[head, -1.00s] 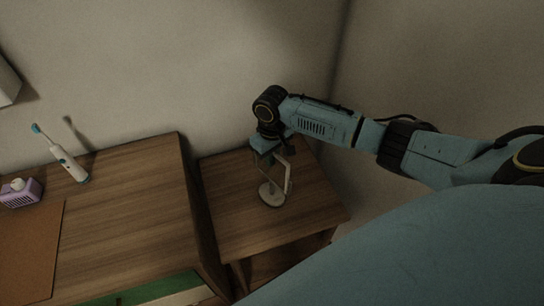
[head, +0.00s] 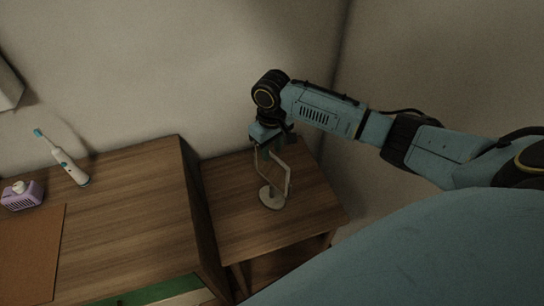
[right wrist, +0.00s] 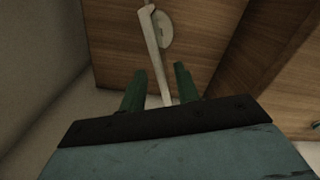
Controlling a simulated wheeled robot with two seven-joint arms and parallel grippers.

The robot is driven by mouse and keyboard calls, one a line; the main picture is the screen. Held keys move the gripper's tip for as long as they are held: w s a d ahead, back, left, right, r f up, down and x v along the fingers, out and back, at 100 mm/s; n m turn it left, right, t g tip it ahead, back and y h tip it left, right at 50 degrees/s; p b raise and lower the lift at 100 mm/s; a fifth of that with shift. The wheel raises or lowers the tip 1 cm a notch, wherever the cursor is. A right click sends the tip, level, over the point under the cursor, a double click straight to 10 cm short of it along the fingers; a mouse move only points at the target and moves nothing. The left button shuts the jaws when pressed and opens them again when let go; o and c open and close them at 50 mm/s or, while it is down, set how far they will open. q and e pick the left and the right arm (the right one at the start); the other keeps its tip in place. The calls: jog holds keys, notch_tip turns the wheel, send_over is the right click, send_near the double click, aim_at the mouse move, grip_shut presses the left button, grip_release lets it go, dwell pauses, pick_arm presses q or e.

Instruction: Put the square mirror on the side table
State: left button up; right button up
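The square mirror (head: 288,181) stands upright on its round pale base on the wooden side table (head: 312,215). My right gripper (head: 270,145) is above the mirror's top edge. In the right wrist view, the two green fingers of the right gripper (right wrist: 159,68) are spread apart. The mirror (right wrist: 153,50) shows edge-on between them, with a gap on each side, and its base rests on the tabletop. My left gripper is not in view.
A larger wooden cabinet (head: 130,215) stands left of the side table. On it are an electric toothbrush (head: 69,166), a purple box (head: 22,195) and a brown mat (head: 30,250). Walls close off the back and right. The side table's front is clear.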

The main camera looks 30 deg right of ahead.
notch_tip(320, 180, up, 7)
jog(key=shift+f, duration=0.1)
dwell(0.6)
